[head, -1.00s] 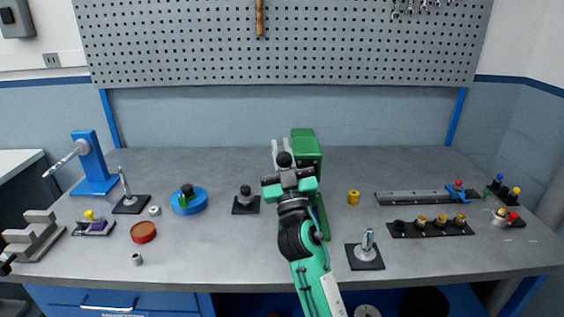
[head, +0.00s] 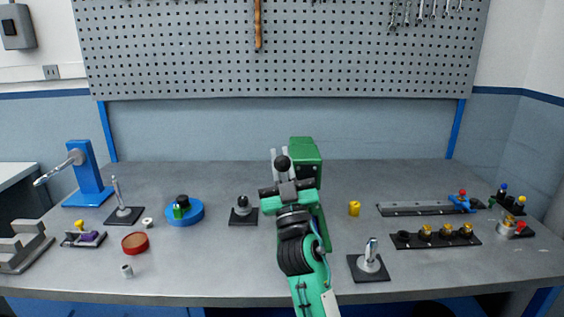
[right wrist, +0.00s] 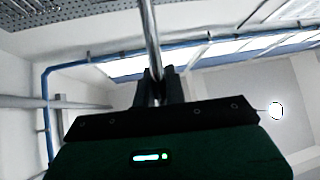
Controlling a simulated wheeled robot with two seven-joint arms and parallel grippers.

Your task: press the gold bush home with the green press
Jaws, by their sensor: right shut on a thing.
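The green press (head: 306,152) stands towards the back middle of the bench, its lower part largely hidden behind my right arm. My right gripper (head: 284,186) is in front of it, shut on the press lever; the lever's black knob (head: 283,163) shows just above the jaws. In the right wrist view the lever's metal rod (right wrist: 151,35) runs up from between the fingers. A gold-yellow cylinder (head: 354,208) stands on the bench right of the press; I cannot tell whether it is the gold bush. The press's working spot is hidden. My left gripper is out of view.
A black rail (head: 409,241) with several gold-topped parts and a grey rail (head: 415,209) lie at the right. A black-based post (head: 370,276) stands near the front. Left are a blue disc (head: 196,216), a red dish (head: 135,243) and a blue stand (head: 84,165).

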